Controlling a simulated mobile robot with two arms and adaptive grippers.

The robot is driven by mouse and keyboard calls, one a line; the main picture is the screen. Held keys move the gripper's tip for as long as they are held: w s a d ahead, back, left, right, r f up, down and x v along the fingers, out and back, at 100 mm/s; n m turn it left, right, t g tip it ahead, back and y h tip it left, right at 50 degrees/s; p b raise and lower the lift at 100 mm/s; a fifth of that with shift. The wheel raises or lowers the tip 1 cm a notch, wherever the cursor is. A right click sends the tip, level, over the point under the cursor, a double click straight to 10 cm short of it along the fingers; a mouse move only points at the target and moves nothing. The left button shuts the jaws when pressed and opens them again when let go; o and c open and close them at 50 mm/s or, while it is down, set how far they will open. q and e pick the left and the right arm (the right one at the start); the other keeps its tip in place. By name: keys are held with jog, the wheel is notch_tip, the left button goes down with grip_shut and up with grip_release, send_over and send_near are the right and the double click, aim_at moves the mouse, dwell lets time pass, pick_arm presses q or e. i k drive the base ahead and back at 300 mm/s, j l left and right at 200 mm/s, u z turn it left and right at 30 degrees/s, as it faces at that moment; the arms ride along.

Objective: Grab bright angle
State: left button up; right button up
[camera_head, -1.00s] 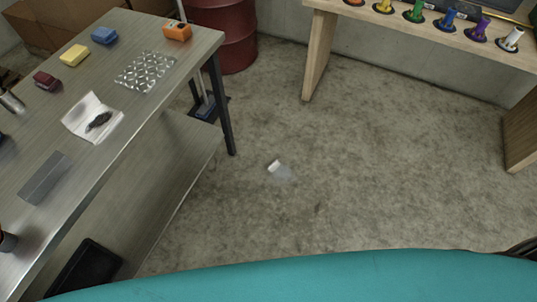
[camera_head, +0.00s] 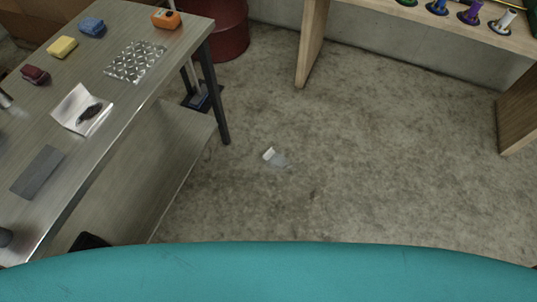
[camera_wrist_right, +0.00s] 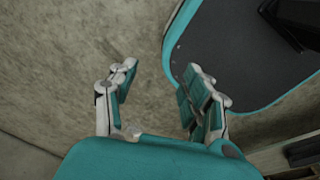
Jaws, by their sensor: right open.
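A small bright piece with a grey part beside it (camera_head: 275,157) lies on the bare concrete floor, near the middle of the head view. It may be the bright angle, but it is too small to tell its shape. My right gripper (camera_wrist_right: 160,82) is open and empty in the right wrist view, with bare floor between its fingers. The small piece does not show in that view. Neither gripper shows in the head view.
A metal table (camera_head: 130,95) stands at left, holding a flat grey plate (camera_head: 38,172), a bubble sheet (camera_head: 136,61), coloured blocks and an orange device (camera_head: 167,19). A red barrel (camera_head: 222,30) and wooden bench (camera_head: 313,45) stand behind. The floor between is clear.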

aim_at(267, 154)
jog(key=i+l+u, duration=0.15)
jog(key=i, duration=0.4)
jog(key=i+l+u, duration=0.15)
jog(key=i+l, duration=0.25)
jog(key=i, duration=0.1)
